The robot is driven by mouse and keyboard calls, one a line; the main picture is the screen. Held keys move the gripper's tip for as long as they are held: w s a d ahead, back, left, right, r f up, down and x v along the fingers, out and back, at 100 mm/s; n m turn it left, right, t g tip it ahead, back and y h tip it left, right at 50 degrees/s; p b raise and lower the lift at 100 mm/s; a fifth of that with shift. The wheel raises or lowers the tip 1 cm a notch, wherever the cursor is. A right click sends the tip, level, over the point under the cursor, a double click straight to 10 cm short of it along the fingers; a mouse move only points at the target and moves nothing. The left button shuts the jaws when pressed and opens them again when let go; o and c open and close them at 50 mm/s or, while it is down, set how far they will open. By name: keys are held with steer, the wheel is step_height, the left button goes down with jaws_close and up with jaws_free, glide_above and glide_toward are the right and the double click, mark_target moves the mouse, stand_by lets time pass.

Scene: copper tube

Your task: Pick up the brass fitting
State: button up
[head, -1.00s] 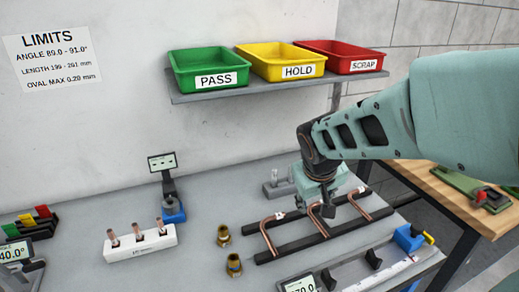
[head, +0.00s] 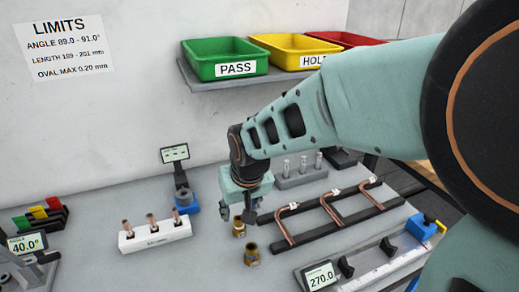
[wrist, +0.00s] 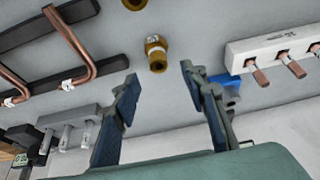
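Two brass fittings stand on the grey bench. The rear brass fitting (head: 239,229) is partly hidden by my gripper in the head view; in the wrist view this fitting (wrist: 156,54) lies just beyond the gap between my fingertips. The front brass fitting (head: 251,254) stands nearer the camera; it is cut off at the top edge of the wrist view (wrist: 134,4). My gripper (head: 238,215) points down above the rear fitting. In the wrist view my gripper (wrist: 160,80) has its fingers wide apart with nothing between them.
A black rack (head: 337,218) with bent copper tubes lies right of the fittings. A white block (head: 155,236) with copper pieces stands left. A blue-based gauge (head: 184,203) is behind it. A grey block with pins (head: 301,178) is behind the rack. Green (head: 225,60) and yellow bins sit on the shelf.

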mark_target(239, 220)
steer(key=shift+x, duration=3.1)
steer(key=shift+s+d+f, duration=0.1)
steer(key=shift+s+d, duration=0.05)
steer(key=shift+d, duration=0.05)
jaws_close()
